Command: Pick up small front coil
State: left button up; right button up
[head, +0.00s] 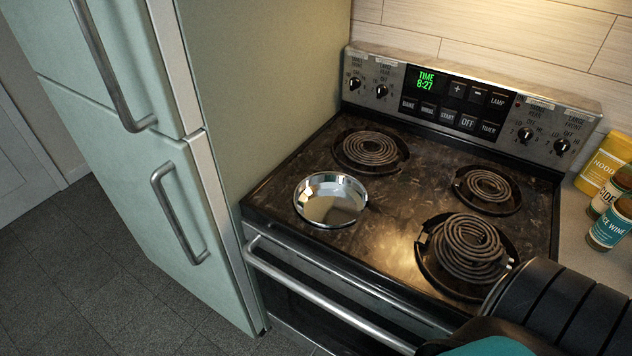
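The front left burner place on the stove holds a shiny round drip bowl (331,200) with no coil in it. At the front right, a dark coil (467,246) sits over a black burner opening. It looks raised and uneven, as if one coil lies on another, but I cannot tell for sure. A smaller coil (488,187) lies flat at the back right, and a larger coil (370,148) at the back left. Part of my arm shows at the lower right, close to the front right burner. Neither gripper's fingers are in view.
The stove's control panel (470,101) stands along the back, and the oven handle (320,295) runs along the front. A green fridge (150,150) stands close on the left. Several bottles, including one with a teal label (608,228), stand on the right counter.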

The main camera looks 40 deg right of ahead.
aim_at(466, 247)
jog(key=z, duration=3.35)
jog(key=k+j+z, duration=0.3)
jog(key=k+j, duration=0.15)
jog(key=k+j+z, duration=0.25)
jog(key=k, duration=0.3)
jog(key=j, duration=0.1)
